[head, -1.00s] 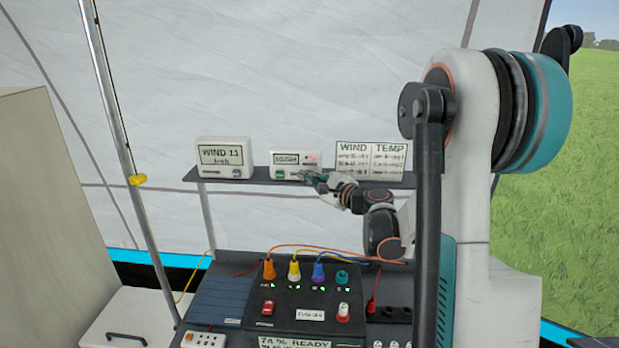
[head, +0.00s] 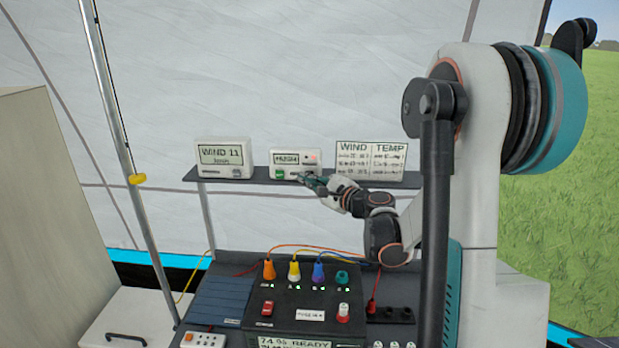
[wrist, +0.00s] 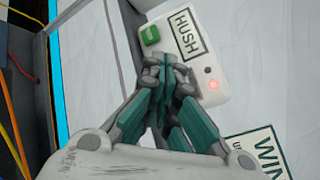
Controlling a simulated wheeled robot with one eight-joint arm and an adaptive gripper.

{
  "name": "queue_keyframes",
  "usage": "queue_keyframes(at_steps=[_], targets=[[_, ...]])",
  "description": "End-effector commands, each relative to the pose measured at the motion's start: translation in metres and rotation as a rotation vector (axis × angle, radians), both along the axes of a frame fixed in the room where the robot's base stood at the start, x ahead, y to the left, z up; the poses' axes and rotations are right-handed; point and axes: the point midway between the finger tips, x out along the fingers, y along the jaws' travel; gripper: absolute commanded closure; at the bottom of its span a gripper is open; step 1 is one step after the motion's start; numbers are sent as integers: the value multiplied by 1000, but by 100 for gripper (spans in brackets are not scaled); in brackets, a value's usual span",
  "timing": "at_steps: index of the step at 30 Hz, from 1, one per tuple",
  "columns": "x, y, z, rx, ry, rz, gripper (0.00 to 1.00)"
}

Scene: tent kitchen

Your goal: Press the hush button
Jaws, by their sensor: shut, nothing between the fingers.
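A small white box (head: 306,160) labelled HUSH stands on the dark shelf. Its label plate (wrist: 189,38), a green square button (head: 280,176) and a lit red lamp (head: 311,157) are on its front. The green button also shows in the wrist view (wrist: 150,36). My gripper (head: 304,178) is shut and empty. Its fingertips (wrist: 166,62) are at the lower front of the box, to the right of the green button in the head view. They hide part of the lower front. I cannot tell whether they touch it.
A WIND display box (head: 224,157) stands left on the shelf (head: 259,173). A WIND and TEMP board (head: 370,160) stands right. Below is a black panel (head: 290,303) with coloured plugs and cables. A metal pole (head: 118,110) rises at left.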

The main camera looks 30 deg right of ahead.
Motion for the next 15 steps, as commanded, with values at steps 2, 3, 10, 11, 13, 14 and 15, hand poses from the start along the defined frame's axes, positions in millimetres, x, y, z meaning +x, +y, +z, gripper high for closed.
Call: queue_keyframes(at_steps=[2, 3, 10, 11, 13, 14, 15], targets=[[0, 0, 0, 0, 0, 0, 100], [0, 0, 0, 0, 0, 0, 100], [-6, 4, 0, 0, 0, 0, 100], [-7, 5, 0, 0, 0, 0, 100], [-12, 8, 0, 0, 0, 0, 100], [-15, 10, 0, 0, 0, 0, 100], [-18, 12, 0, 0, 0, 0, 100]])
